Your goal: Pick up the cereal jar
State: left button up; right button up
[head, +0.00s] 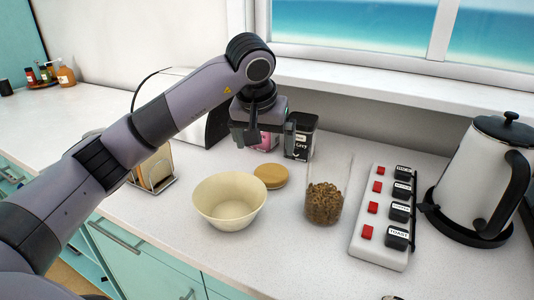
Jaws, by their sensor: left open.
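The cereal jar (324,203) is a clear jar with brown cereal in its lower part. It stands upright on the white counter, right of the cream bowl. My left arm comes in from the left and reaches over the bowl. My left gripper (264,138) is open and empty, above the counter, behind and to the left of the jar. It is apart from the jar and partly covers a pink box behind it. My right gripper is out of view.
A cream bowl (229,203) and a round tan lid (270,176) are left of the jar. A dark tin (302,135) stands behind. A labelled switch panel (384,217) and a white kettle (472,175) are on the right. Free counter (290,255) lies in front of the jar.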

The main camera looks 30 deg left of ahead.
aim_at(327, 185)
jog(key=k, duration=1)
